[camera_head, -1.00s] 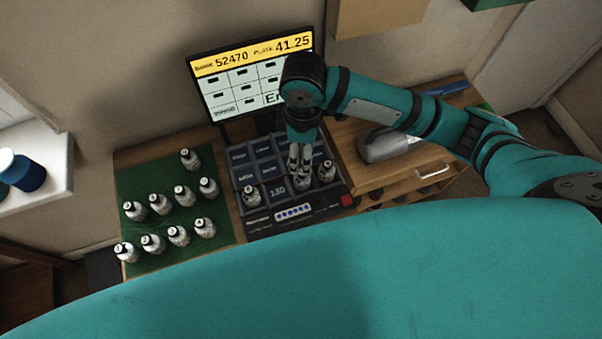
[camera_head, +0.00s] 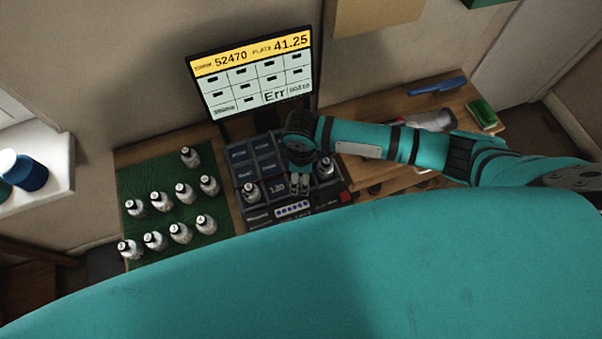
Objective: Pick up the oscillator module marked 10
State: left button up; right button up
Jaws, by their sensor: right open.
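Several grey-white oscillator modules with dark caps stand on the green mat (camera_head: 215,225), one of them at its back (camera_head: 190,156). Their numbers are too small to read, so I cannot tell which is marked 10. The dark tuner panel (camera_head: 239,173) holds one module (camera_head: 251,191) at its front left and another (camera_head: 325,168) at its right. My right gripper (camera_head: 299,189) is open, pointing down over the front of the panel between these two. Its fingers and wrist cover that part, so I cannot tell whether a module stands there. My left gripper is not in view.
A monitor (camera_head: 245,84) behind the panel shows yellow and pale fields and "Err". A red button (camera_head: 345,197) is at the panel's front right. A blue brush (camera_head: 437,86) and a green sponge (camera_head: 482,113) lie on the wooden surface at right.

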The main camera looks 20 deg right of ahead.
jog(key=c, duration=1.3)
